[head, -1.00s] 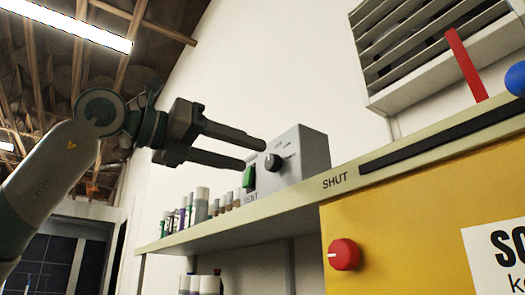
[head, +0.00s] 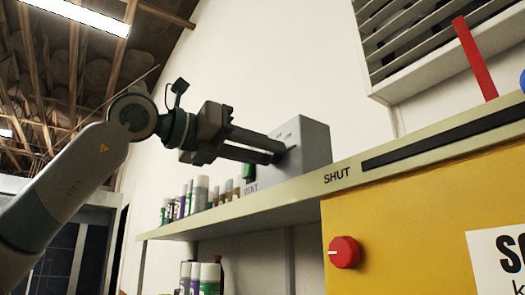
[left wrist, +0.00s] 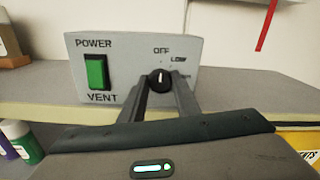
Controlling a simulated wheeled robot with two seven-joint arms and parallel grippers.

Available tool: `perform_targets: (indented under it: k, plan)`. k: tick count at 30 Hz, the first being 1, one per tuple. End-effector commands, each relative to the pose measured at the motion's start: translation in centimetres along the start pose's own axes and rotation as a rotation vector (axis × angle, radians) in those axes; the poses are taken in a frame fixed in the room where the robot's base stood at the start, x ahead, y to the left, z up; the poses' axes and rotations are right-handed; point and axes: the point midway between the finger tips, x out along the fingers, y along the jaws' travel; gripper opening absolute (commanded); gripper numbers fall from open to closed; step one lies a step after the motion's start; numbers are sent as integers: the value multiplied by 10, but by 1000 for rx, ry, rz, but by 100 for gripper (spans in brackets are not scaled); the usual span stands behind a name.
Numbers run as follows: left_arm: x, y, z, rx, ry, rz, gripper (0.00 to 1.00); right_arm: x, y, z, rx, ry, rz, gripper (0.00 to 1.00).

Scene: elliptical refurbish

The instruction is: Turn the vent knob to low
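The grey vent box (head: 308,152) stands on the shelf. In the left wrist view its front (left wrist: 125,65) carries a green power switch (left wrist: 96,72) and a black vent knob (left wrist: 160,80). The knob's white mark points up, toward OFF. LOW is printed up and right of the knob, and a lower label is partly hidden by a finger. My left gripper (head: 278,153) reaches the box front, and in the left wrist view its fingers (left wrist: 160,86) are closed in around the knob, one on each side. In the head view the fingers hide the knob. My right gripper is not in view.
Several bottles and cans (head: 200,190) stand on the shelf (head: 255,205) left of the box. A yellow cabinet (head: 400,225) with a red knob (head: 345,252) is at the right. A slatted vent (head: 420,45) and a red lever (head: 475,60) are above it.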

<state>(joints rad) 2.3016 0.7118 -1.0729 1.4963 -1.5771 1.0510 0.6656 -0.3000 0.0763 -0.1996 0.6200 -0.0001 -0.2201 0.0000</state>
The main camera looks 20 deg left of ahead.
Motion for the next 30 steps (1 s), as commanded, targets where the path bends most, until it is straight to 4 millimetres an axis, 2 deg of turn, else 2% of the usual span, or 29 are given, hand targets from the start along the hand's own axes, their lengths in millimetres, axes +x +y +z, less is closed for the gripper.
perform_targets:
  k: [14,30]
  plan:
    - [0,1,-1,82,0,0,7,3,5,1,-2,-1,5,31]
    - [0,-1,0,490,0,0,7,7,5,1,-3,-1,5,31]
